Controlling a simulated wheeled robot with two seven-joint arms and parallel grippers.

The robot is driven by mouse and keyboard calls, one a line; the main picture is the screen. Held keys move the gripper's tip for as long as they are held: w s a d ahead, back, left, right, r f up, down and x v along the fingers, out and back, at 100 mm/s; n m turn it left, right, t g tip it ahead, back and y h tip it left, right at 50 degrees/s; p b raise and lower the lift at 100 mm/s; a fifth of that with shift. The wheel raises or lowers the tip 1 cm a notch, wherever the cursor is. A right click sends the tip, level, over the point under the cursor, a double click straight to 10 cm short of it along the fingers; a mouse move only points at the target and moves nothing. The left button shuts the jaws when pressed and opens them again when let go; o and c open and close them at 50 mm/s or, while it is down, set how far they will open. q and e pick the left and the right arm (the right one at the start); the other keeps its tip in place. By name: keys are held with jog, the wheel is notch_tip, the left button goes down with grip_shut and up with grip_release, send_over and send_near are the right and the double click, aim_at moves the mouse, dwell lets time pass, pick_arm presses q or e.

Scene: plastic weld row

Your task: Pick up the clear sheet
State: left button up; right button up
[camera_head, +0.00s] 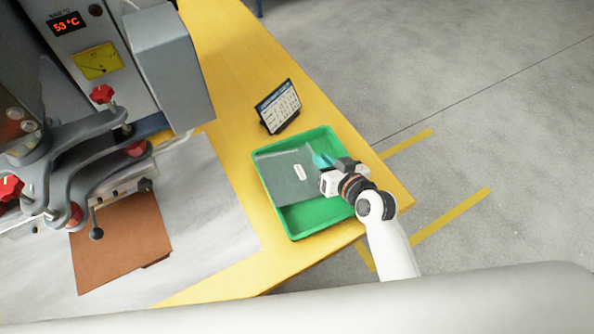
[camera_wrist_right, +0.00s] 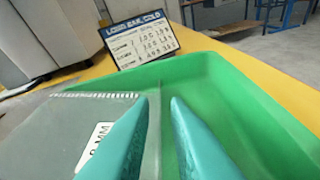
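The clear sheet (camera_head: 275,176) looks grey and see-through and carries a small white label. It lies in the left part of a green tray (camera_head: 297,232). In the right wrist view the sheet (camera_wrist_right: 60,130) fills the lower left, and its right edge runs up between my fingers. My right gripper (camera_head: 320,160) is over the tray at the sheet's right edge. In the wrist view its two teal fingers (camera_wrist_right: 160,100) stand apart with a narrow gap. I cannot tell whether they touch the sheet. My left gripper is not in view.
A small sign (camera_head: 278,106) stands behind the tray on the yellow table (camera_head: 235,60). A grey machine (camera_head: 170,65) with red knobs stands at the left. A brown sheet (camera_head: 120,245) lies on the pale surface (camera_head: 205,200) below it. Open floor lies to the right.

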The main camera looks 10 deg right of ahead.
aim_at(314, 152)
jog(key=x, duration=0.4)
grip_shut()
